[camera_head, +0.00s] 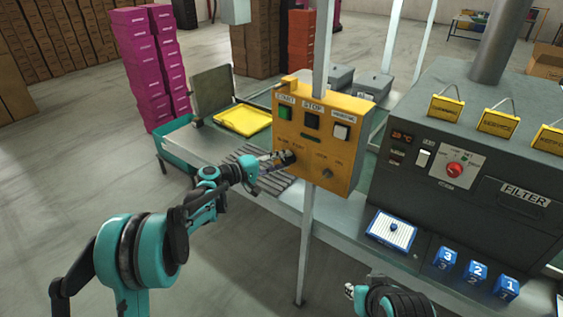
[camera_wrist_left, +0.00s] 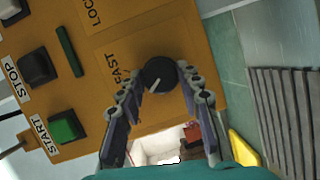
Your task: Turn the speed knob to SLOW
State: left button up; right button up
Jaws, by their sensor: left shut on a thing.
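The yellow control box (camera_head: 345,112) hangs on a grey post, with buttons on top and two knobs lower down. The black speed knob (camera_wrist_left: 159,74) is the lower-left one, next to the word FAST. Its white mark points down and left in the left wrist view. My left gripper (camera_head: 284,158) reaches it from the left, and its fingers (camera_wrist_left: 155,80) are shut on the knob's two sides. The SLOW label is not visible there. Part of my right arm shows at the bottom of the head view, and its right gripper (camera_head: 352,291) is too unclear to judge.
The green START button (camera_wrist_left: 64,127) and the black STOP button (camera_wrist_left: 36,68) sit near the knob. A second knob (camera_head: 327,173) is on the box's right. A yellow tray (camera_head: 242,120) lies behind my left gripper. The dark machine (camera_head: 450,140) stands at right.

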dwell(0.5)
pick_arm(q)
jog(key=o, duration=1.2)
jog(key=shift+w+d, duration=0.1)
jog(key=shift+d, duration=0.05)
jog(key=shift+c, duration=0.2)
jog(key=v, duration=1.2)
